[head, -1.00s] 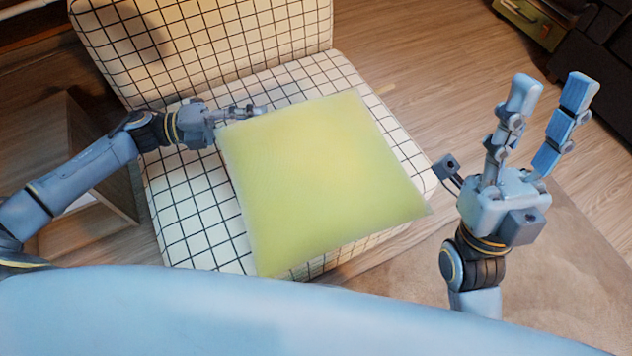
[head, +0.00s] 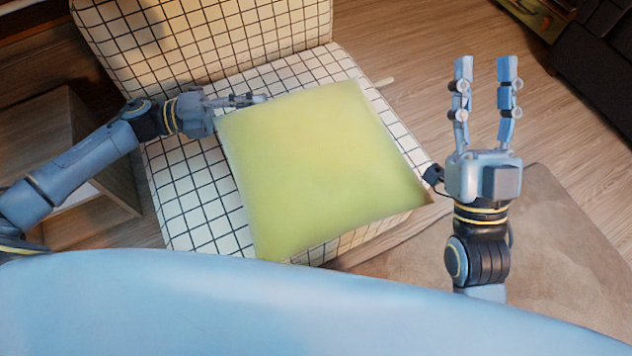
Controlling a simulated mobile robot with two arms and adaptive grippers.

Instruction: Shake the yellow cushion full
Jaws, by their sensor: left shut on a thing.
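The yellow cushion (head: 318,172) is a flat, yellow-green square. It shows over the seat of the white chair with a black grid pattern (head: 185,205); I cannot tell whether it rests on the seat or hangs just above it. My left gripper (head: 262,99) is shut on the cushion's far left edge, near its corner. My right gripper (head: 485,62) is to the right of the cushion, apart from it. Its two fingers point away from me, spread and empty.
A wooden cabinet with an open front (head: 85,160) stands left of the chair. A brown rug (head: 560,250) lies on the wooden floor (head: 425,50) at the right. Dark furniture (head: 600,70) is at the top right.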

